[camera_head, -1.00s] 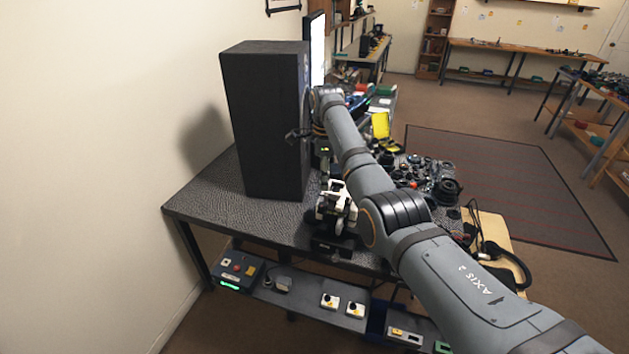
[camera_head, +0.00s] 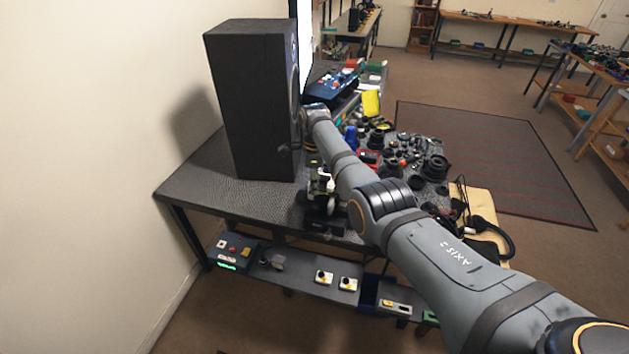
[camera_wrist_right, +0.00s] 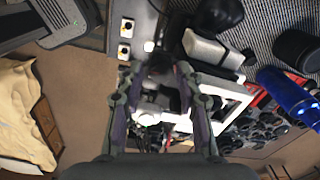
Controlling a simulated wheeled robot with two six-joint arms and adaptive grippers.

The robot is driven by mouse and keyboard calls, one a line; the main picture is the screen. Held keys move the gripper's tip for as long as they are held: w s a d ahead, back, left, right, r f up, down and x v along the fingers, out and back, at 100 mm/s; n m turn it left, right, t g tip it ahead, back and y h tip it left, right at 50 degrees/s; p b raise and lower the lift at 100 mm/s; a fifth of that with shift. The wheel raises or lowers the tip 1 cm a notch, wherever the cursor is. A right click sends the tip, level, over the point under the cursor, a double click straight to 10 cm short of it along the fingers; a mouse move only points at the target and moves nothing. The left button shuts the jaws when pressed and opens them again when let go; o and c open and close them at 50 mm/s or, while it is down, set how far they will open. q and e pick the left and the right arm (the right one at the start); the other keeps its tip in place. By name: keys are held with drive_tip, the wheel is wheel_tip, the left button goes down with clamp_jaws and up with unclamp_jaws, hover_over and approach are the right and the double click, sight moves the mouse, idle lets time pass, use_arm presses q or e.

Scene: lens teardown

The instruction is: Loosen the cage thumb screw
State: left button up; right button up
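A small white and black rig, apparently the cage (camera_head: 320,187), stands at the table's front edge, right of the tall black speaker, in the head view. My right arm reaches over the table, and its wrist is bent down above the rig. In the right wrist view my right gripper (camera_wrist_right: 160,72) has its two dark fingers apart, one on each side of part of the white and black rig (camera_wrist_right: 150,103). I cannot tell whether the fingers touch it. The thumb screw is too small and blurred to make out. My left gripper is not in view.
The tall black speaker (camera_head: 252,105) stands close to my right wrist on its left. Lens parts (camera_head: 393,168) clutter the table to the right. A blue cylinder (camera_wrist_right: 287,98) lies near the right finger. A shelf (camera_head: 300,283) with switch boxes runs below the table.

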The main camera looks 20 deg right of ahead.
drive_tip(key=shift+w+f, duration=0.1)
drive_tip(key=shift+c, duration=1.3)
drive_tip(key=c, duration=0.4)
clamp_jaws()
drive_tip(key=shift+n+p, duration=0.45)
drive_tip(key=shift+n, duration=0.95)
drive_tip(key=n, duration=0.4)
drive_tip(key=shift+w+n+p, duration=0.1)
drive_tip(key=shift+n+p, duration=0.2)
drive_tip(key=shift+p, duration=0.1)
drive_tip(key=n, duration=0.5)
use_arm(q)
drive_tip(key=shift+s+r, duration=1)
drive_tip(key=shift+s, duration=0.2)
use_arm(e)
drive_tip(key=n, duration=0.5)
drive_tip(key=shift+n, duration=0.4)
